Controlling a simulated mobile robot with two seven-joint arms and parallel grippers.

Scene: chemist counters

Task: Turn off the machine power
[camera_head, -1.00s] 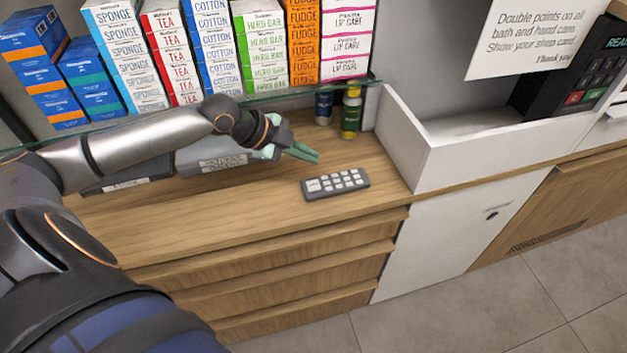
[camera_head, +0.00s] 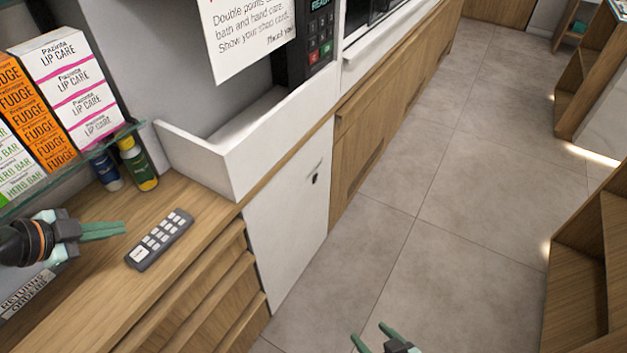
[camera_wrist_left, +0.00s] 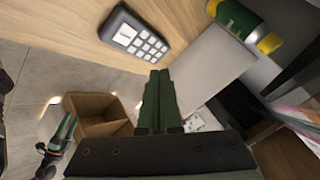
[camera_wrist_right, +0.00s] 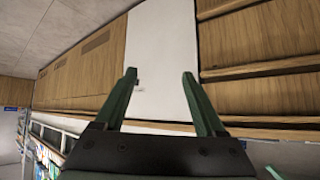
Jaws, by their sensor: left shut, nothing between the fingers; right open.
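A black machine (camera_head: 318,65) with a keypad, red and green keys and a lit display stands on the counter at top centre in the head view; its top is cut off. No power switch can be made out. A dark grey remote-like keypad (camera_head: 140,257) with white buttons lies on the wooden counter. My left gripper (camera_head: 122,229) is shut and empty, just left of this keypad, which also shows in the left wrist view (camera_wrist_left: 122,34). My right gripper (camera_head: 370,335) is open and empty over the floor, facing the white cabinet door (camera_wrist_right: 160,60) in the right wrist view.
A low white wall (camera_head: 225,165) and a paper sign (camera_head: 248,38) stand before the machine. A green-yellow bottle (camera_head: 138,165) and boxes on a glass shelf (camera_head: 70,170) are left. Wooden shelves (camera_head: 575,290) stand right. The tiled floor (camera_head: 460,190) between is clear.

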